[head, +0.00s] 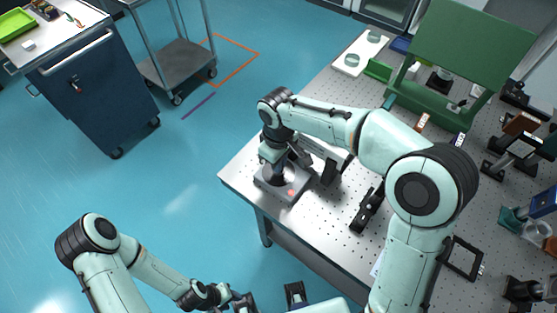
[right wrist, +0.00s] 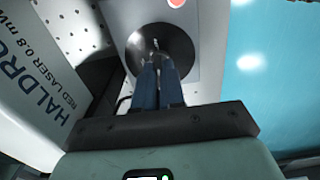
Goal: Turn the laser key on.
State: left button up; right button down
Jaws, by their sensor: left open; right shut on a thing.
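The laser key box is a small grey box (head: 292,196) at the table's near left corner, with a red light (head: 291,192) on top. In the right wrist view its grey face (right wrist: 208,45) carries a dark round dish (right wrist: 185,48) and part of the red light (right wrist: 176,3). My right gripper (head: 278,173) reaches down over the box. In the right wrist view its blue-grey fingers (right wrist: 158,75) are closed on the small key (right wrist: 156,44) in the dish; the fingers hide most of the key. My left gripper (head: 270,299) is open and empty at the bottom edge, away from the table.
A white laser housing (right wrist: 40,95) with "RED LASER 0.8 mW" lettering stands close beside the box. A black post mount (head: 367,208) stands to its right on the perforated table (head: 330,240). A green shelf (head: 470,45) and several optics fill the far side.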

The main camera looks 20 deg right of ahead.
jog(key=shift+r, duration=0.1)
jog(key=c, duration=1.2)
grip_release()
jog(key=shift+c, duration=0.2)
pick_arm(q)
jog(key=r+p, duration=0.1)
jog(key=w+r+p, duration=0.1)
jog(key=shift+w+r, duration=0.2)
jog(key=shift+r, duration=0.1)
pick_arm(e)
notch_tip(320, 180, up, 13)
jog(key=shift+r, duration=0.15)
